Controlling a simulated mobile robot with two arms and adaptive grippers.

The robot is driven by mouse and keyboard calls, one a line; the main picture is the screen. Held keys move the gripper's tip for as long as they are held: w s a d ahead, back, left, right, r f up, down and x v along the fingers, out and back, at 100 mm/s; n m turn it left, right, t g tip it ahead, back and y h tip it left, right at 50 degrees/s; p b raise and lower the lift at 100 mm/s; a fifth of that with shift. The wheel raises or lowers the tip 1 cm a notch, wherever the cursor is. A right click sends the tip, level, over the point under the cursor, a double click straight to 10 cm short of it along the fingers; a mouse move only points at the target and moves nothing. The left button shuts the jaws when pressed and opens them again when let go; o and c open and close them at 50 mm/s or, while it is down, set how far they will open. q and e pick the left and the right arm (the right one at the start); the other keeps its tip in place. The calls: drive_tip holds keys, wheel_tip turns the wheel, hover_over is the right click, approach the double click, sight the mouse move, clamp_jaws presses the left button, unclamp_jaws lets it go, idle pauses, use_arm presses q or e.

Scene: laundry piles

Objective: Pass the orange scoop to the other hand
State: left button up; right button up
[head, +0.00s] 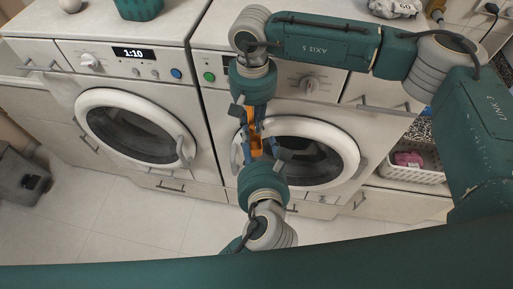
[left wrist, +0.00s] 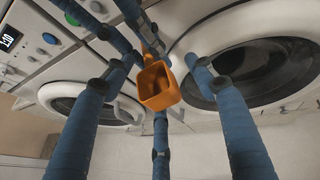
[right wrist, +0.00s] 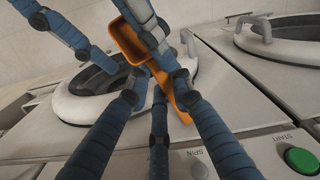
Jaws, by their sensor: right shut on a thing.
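The orange scoop (head: 254,143) is in the air between my two grippers, in front of the right-hand washer. My right gripper (head: 249,124) comes down from above and is shut on the scoop's handle, which shows between its fingers in the right wrist view (right wrist: 178,88). My left gripper (head: 260,153) comes up from below with its fingers spread around the scoop's bowl. In the left wrist view the bowl (left wrist: 158,88) faces the camera between the open left fingers. I cannot tell whether any left finger touches it.
Two white front-loading machines stand side by side, the left one (head: 128,75) with a clock display. A white basket (head: 420,174) with a pink item is on the right. A green container (head: 138,8) stands on top. A dark grey bin (head: 20,178) is at far left.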

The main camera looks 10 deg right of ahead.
use_arm(q)
drive_tip(key=shift+r, duration=0.15)
drive_tip(key=c, duration=1)
drive_tip(key=shift+d, duration=0.1)
drive_tip(key=shift+c, duration=0.3)
drive_tip(key=o, duration=0.9)
drive_tip(key=shift+o, duration=0.8)
drive_tip(key=shift+s, duration=0.1)
